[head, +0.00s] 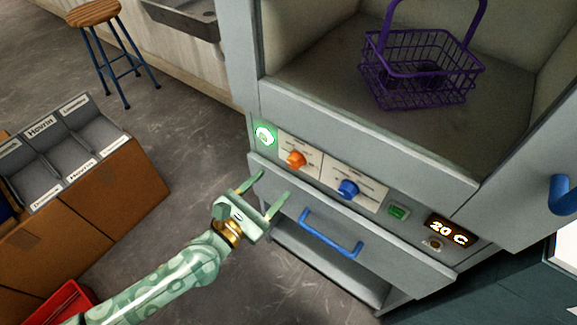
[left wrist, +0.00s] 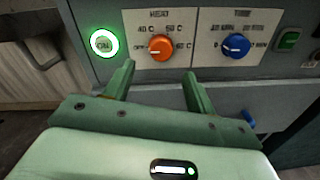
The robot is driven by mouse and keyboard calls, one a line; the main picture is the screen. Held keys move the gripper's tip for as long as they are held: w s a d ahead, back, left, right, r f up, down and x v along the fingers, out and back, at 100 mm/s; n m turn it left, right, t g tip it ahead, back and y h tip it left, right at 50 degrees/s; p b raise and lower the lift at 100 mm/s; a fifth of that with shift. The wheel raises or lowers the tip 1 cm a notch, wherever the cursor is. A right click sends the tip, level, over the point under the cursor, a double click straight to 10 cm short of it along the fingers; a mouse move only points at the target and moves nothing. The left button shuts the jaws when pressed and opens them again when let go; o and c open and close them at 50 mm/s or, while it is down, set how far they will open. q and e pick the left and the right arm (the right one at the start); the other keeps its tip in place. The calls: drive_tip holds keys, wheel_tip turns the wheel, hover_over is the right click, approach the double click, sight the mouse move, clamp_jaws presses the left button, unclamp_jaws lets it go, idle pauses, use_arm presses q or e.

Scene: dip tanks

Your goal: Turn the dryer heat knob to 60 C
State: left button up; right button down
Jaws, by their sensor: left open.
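The dryer (head: 360,130) is a grey cabinet with a control panel across its front. An orange heat knob (head: 296,159) sits at the left of the panel; in the left wrist view the heat knob (left wrist: 161,47) has a plate with temperature marks around it. The display (head: 449,231) reads 20 C. My left gripper (head: 263,187) is open and empty, in front of and below the knob, apart from it. The left wrist view shows its two fingers (left wrist: 158,76) either side of the knob's line. My right gripper is not in view.
A blue timer knob (head: 347,189), a lit green ON button (head: 264,136) and a green switch (head: 398,212) flank the heat knob. A blue drawer handle (head: 330,236) juts out below. A purple basket (head: 425,75) stands inside the dryer.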

sight(291, 165)
use_arm(q)
drive_tip(key=x, duration=0.7)
drive_tip(key=shift+w+d+b, duration=0.1)
drive_tip(key=shift+w+b, duration=0.05)
drive_tip(key=shift+b, duration=0.15)
drive_tip(key=c, duration=1)
